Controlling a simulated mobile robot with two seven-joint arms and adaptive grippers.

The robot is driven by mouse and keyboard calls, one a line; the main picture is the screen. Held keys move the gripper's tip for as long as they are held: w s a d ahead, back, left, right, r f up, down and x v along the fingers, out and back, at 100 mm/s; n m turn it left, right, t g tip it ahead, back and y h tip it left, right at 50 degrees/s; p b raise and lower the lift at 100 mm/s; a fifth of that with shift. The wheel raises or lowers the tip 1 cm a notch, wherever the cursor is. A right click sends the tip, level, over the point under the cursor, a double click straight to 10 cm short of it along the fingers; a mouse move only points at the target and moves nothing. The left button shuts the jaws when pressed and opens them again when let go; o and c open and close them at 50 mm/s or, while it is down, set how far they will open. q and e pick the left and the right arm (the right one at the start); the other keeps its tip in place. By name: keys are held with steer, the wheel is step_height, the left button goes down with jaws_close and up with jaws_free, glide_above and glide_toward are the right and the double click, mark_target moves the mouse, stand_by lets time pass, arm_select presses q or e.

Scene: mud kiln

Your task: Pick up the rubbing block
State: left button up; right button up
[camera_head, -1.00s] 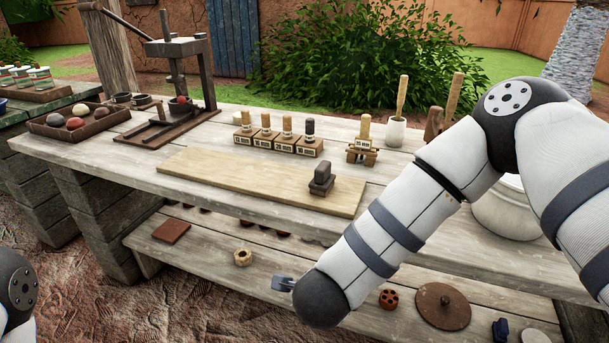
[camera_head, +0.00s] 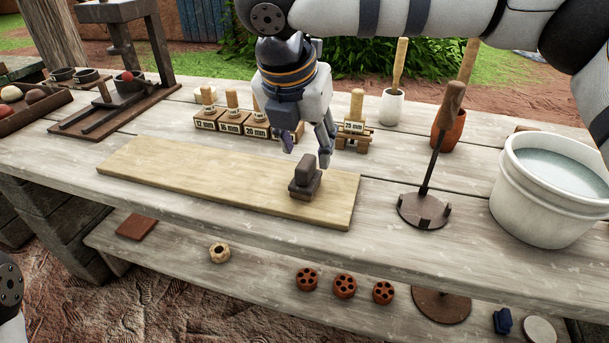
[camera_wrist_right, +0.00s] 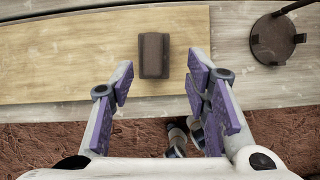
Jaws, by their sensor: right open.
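The rubbing block (camera_head: 305,182) is a small dark brown block with a raised grip. It sits upright on the pale wooden board (camera_head: 200,180), near the board's right end. My right gripper (camera_head: 307,150) is open and empty, pointing down just above and behind the block in the head view. In the right wrist view the block (camera_wrist_right: 154,55) lies ahead between the lines of the two spread purple-padded fingers (camera_wrist_right: 160,80), with a gap on both sides. It does not appear touched. My left gripper is out of view; only part of that arm shows at the left edge.
Stamps in labelled holders (camera_head: 232,120) stand behind the board. A long-handled tool with a round dark base (camera_head: 424,208) and a white bucket (camera_head: 545,200) stand to the right. A dark press (camera_head: 150,60) is at back left. The lower shelf holds perforated discs (camera_head: 344,286).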

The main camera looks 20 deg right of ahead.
mark_target(306, 161)
steer(key=x, duration=0.4)
steer(key=b+x, duration=0.1)
steer(key=x, duration=0.1)
steer(key=shift+w+a, duration=0.3)
steer(key=shift+w, duration=0.05)
steer(key=shift+r, duration=0.1)
jaws_close()
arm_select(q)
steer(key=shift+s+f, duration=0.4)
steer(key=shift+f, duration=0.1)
arm_select(e)
step_height(306, 161, up, 3)
steer(key=shift+r+p, duration=0.15)
steer(key=shift+p, duration=0.15)
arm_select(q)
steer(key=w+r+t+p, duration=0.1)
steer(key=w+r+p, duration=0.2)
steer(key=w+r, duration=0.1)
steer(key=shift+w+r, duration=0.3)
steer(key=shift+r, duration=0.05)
arm_select(e)
steer(key=s+a+r, duration=0.1)
steer(key=s+r, duration=0.8)
steer(key=s, duration=0.5)
steer(key=shift+r, duration=0.4)
